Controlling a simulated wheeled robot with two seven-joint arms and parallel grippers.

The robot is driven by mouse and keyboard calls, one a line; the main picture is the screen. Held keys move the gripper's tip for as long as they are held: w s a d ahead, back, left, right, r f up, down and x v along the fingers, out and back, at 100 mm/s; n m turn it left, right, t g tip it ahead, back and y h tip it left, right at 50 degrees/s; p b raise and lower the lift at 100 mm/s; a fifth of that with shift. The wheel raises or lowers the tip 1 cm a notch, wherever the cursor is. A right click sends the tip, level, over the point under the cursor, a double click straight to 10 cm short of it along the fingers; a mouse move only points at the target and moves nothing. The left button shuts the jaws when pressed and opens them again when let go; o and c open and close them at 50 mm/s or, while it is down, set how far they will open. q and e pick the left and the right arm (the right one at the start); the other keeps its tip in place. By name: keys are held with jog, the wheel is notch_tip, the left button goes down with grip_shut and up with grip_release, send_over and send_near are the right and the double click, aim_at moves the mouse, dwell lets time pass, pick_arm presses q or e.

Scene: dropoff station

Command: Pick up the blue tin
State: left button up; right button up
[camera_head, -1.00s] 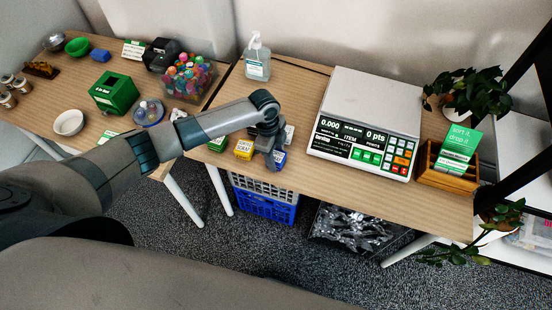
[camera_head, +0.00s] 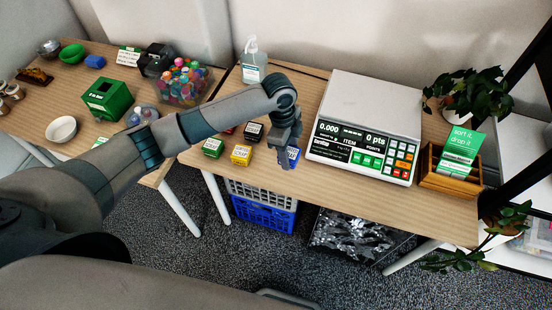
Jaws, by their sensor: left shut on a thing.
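The blue tin (camera_head: 293,155) is a small box with a pale top, near the front edge of the table, left of the scale. My left gripper (camera_head: 289,161) is at it, pointing down and shut on it; the fingers hide part of the tin. I cannot tell whether the tin is clear of the table. A yellow tin (camera_head: 241,155), a green tin (camera_head: 212,147) and a dark-topped tin (camera_head: 253,132) stand to its left. My right gripper is not in view.
The scale (camera_head: 366,126) stands close on the right. A pump bottle (camera_head: 254,62) is behind, and a wooden card holder (camera_head: 450,180) is at the right. The table front (camera_head: 380,203) is clear. Crates (camera_head: 262,208) sit below.

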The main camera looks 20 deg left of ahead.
pick_arm(q)
jog(key=d+r+b, duration=0.1)
jog(key=d+r, duration=0.3)
jog(key=d, duration=0.3)
jog(key=shift+b, duration=0.4)
